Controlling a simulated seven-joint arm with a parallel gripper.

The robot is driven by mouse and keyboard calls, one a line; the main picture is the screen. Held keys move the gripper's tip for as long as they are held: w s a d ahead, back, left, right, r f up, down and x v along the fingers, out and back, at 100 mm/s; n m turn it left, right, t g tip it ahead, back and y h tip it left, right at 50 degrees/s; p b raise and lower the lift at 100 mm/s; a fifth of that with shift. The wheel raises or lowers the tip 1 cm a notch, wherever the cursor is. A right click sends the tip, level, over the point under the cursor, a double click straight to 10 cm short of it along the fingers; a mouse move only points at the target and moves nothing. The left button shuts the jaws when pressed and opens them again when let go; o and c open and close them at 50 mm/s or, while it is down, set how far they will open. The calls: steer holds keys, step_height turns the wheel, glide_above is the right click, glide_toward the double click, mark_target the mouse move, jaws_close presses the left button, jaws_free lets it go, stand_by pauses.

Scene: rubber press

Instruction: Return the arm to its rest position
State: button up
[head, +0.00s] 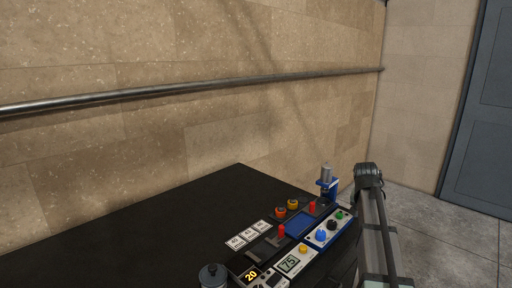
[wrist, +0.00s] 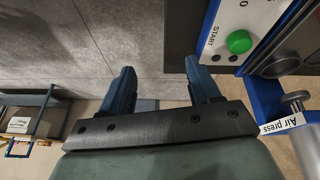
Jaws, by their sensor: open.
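My gripper (wrist: 158,67) shows in the wrist view with its two blue fingers spread apart and nothing between them. Grey floor lies below the gap. The green START button (wrist: 239,41) on a white panel is to the right of the fingers, apart from them. The blue air press (wrist: 282,125), with its label, is close to the right of the gripper. In the head view the air press (head: 327,186) stands at the far right corner of the black table (head: 130,235). A grey part of my arm rises beside the table's right side; the fingers cannot be made out there.
A blue-framed control box (head: 327,232) with knobs, red levers and displays crowds the table's right end. White cards (head: 248,235) and a dark lidded pot (head: 212,276) are nearby. The table's left is clear. A handrail (head: 190,90) runs along the wall; open floor (head: 450,225) lies right.

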steer(key=s+d+f+n+y, duration=0.1)
steer(key=d+f, duration=0.4)
steer(key=f, duration=0.3)
steer(key=s+d+f+n, duration=0.15)
steer(key=d+f, duration=0.25)
steer(key=f, duration=0.4)
steer(key=s+a+f+n+g+y, duration=0.15)
steer(key=s+a+f, duration=0.25)
steer(key=f, duration=0.5)
steer(key=s+a+f+g+y, duration=0.1)
steer(key=s+a+f+g, duration=0.3)
steer(key=f, duration=0.6)
steer(key=s+a+f+g+y, duration=0.1)
steer(key=s+a+f, duration=0.4)
steer(key=f, duration=0.4)
steer(key=s+a+f+n+g+y, duration=0.1)
steer(key=s+a+f+g, duration=0.1)
steer(key=s+a+f, duration=0.55)
steer(key=s+a+f+n+g+y, duration=0.1)
steer(key=s+a+f+g+y, duration=0.15)
steer(key=s+a+f, duration=0.75)
steer(key=s+r+h, duration=0.2)
steer(key=s, duration=0.7)
steer(key=s+a+r+n+t+h, duration=0.1)
steer(key=s+r+h, duration=0.1)
steer(key=s, duration=0.8)
steer(key=shift+r+h, duration=0.4)
steer(key=shift+r, duration=0.45)
